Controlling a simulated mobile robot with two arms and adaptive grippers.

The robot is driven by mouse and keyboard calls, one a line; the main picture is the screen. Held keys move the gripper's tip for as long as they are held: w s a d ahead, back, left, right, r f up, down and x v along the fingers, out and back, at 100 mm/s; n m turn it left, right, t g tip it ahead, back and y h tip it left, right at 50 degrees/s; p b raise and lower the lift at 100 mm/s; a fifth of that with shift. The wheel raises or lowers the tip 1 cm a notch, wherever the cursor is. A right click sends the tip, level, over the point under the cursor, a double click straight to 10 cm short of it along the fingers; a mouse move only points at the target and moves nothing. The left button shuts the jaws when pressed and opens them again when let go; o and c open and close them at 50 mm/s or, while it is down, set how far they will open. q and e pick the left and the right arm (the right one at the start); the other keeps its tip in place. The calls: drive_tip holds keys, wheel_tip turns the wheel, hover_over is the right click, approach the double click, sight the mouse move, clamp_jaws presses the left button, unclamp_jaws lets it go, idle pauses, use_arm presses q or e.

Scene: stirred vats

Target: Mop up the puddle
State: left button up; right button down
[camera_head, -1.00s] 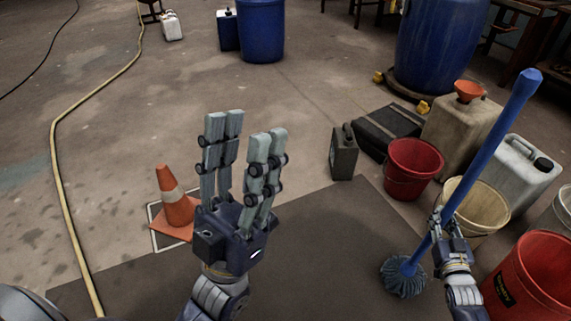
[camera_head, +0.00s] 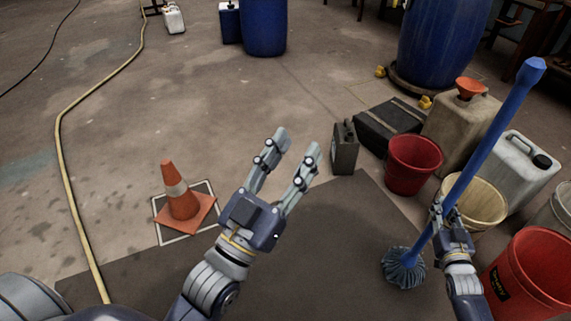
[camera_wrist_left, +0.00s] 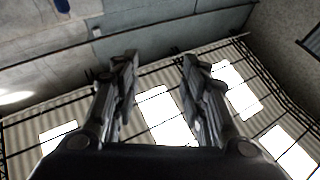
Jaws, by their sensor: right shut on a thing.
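The mop has a blue handle (camera_head: 492,143) and a grey-blue stringy head (camera_head: 404,268). My right gripper (camera_head: 438,218) is shut on the handle; the mop leans up to the right, its head low over or on a dark floor area (camera_head: 330,245). My left gripper (camera_head: 296,146) is open and empty, left of the mop; its spread fingers also show in the left wrist view (camera_wrist_left: 160,65). No clear puddle outline shows. The dark area has straight edges, and I cannot tell if it is wet. Small dark spots (camera_head: 100,205) mark the floor at left.
An orange cone (camera_head: 181,196) stands left of my left gripper. A red bucket (camera_head: 412,166), beige bucket (camera_head: 476,202), larger red bucket (camera_head: 535,275) and canisters (camera_head: 525,172) crowd the right. A yellow hose (camera_head: 68,175) runs along the left. The middle floor is clear.

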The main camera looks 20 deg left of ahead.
use_arm(q)
drive_tip(key=shift+w+f+g+y, duration=0.25)
drive_tip(key=shift+f+g, duration=0.2)
drive_tip(key=shift+f, duration=0.35)
drive_tip(key=shift+w+f+g+y, duration=0.2)
drive_tip(key=shift+f+g, duration=0.25)
drive_tip(key=shift+f, duration=0.35)
